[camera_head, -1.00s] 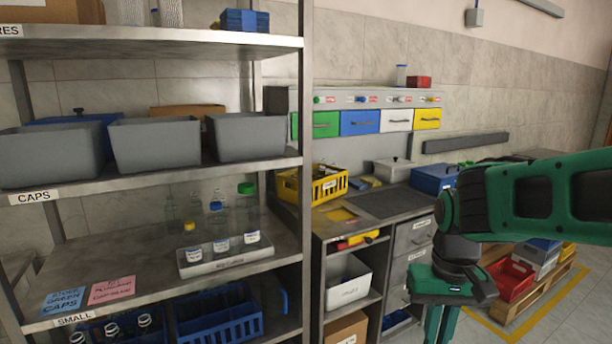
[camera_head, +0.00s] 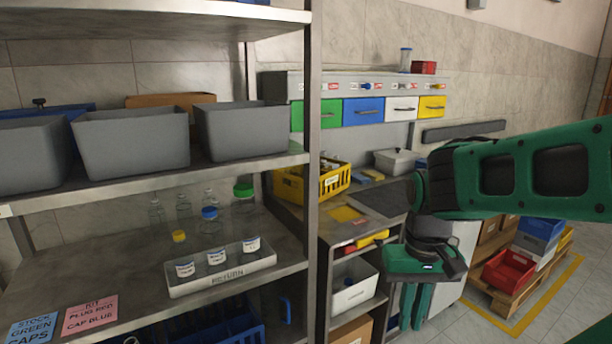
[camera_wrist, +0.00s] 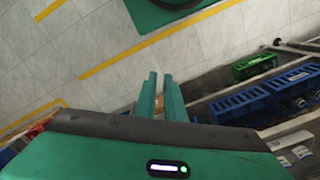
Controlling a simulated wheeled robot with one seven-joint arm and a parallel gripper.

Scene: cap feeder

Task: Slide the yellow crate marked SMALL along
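The yellow crate (camera_head: 336,183) stands on the workbench behind the shelf's right post, which hides part of it. It has slotted walls and a white label on its front, too small to read. The crate is not seen in the wrist view.
The steel shelf post (camera_head: 311,130) stands between the shelf and the bench. A yellow pad (camera_head: 345,214) and dark mat (camera_head: 378,203) lie in front of the crate. A grey lidded box (camera_head: 393,163) stands right.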

